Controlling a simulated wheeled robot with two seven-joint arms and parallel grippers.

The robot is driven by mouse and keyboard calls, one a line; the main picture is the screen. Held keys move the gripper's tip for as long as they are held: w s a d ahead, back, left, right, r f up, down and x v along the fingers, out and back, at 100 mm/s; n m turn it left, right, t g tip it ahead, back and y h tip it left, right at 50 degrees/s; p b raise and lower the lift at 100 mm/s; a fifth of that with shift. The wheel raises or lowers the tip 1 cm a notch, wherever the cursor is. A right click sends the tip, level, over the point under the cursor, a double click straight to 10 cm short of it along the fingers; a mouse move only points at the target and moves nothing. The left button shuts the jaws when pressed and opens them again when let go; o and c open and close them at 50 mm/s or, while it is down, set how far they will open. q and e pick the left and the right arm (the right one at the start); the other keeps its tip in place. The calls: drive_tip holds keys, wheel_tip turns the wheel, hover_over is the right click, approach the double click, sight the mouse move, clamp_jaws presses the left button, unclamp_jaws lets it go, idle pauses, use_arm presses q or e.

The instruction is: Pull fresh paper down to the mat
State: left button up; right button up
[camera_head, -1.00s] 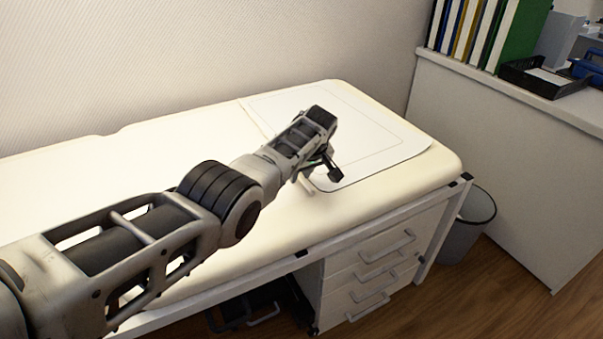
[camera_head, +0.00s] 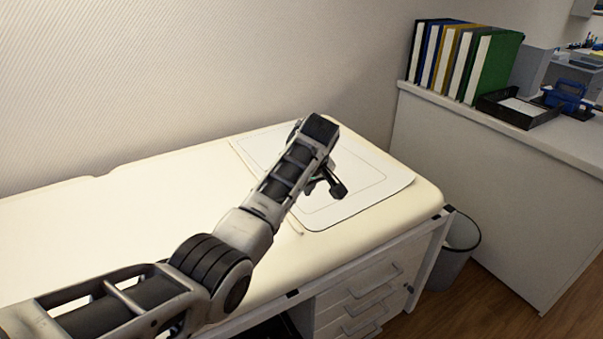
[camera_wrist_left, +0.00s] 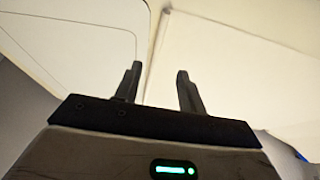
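A long cream padded couch (camera_head: 110,220) runs along the wall. A white mat (camera_head: 375,198) with a thin outline lies at its right end and fills the left of the left wrist view (camera_wrist_left: 65,45). A pale sheet (camera_wrist_left: 225,75), apparently the paper, lies right of it there, with a narrow cream strip between. In the head view the paper is hard to tell from the pale couch top. My left gripper (camera_head: 325,183) is over the mat's left part. In the wrist view its two fingers (camera_wrist_left: 158,82) are apart with nothing visible between them. My right gripper is out of view.
A counter (camera_head: 480,180) with upright binders (camera_head: 490,68) and a black tray (camera_head: 517,108) stands at the right. A grey bin (camera_head: 455,255) is on the floor between it and the couch. Drawers (camera_head: 365,300) are under the couch. The wall runs close behind the couch.

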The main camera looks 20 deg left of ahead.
use_arm(q)
drive_tip(key=shift+v, duration=2.2)
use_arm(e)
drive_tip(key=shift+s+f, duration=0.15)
use_arm(q)
drive_tip(key=s+f+m+h, duration=0.1)
drive_tip(key=f, duration=0.1)
drive_tip(key=s+f+m+t+h, duration=0.1)
drive_tip(key=f, duration=0.2)
drive_tip(key=s+d+f+m+t+p, duration=0.1)
drive_tip(key=f, duration=0.2)
drive_tip(key=shift+d+f+h, duration=0.1)
drive_tip(key=shift+f+h, duration=0.15)
drive_tip(key=shift+h, duration=0.15)
drive_tip(key=s+f+m+t, duration=0.1)
drive_tip(key=s+m+h, duration=0.1)
drive_tip(key=s, duration=0.1)
drive_tip(key=s+d+f+t+h+p, duration=0.1)
drive_tip(key=shift+s+d+f+m+t, duration=0.1)
drive_tip(key=shift+s+f+m+t, duration=0.2)
drive_tip(key=shift+s+f+m, duration=0.1)
drive_tip(key=s+f+m+t+h, duration=0.1)
drive_tip(key=s+f+m, duration=0.1)
drive_tip(key=s, duration=0.9)
drive_tip(key=s+f+m+t+h+b, duration=0.1)
drive_tip(key=s+f+m+t, duration=0.1)
drive_tip(key=s, duration=1)
drive_tip(key=shift+m, duration=0.8)
drive_tip(key=shift+a, duration=0.3)
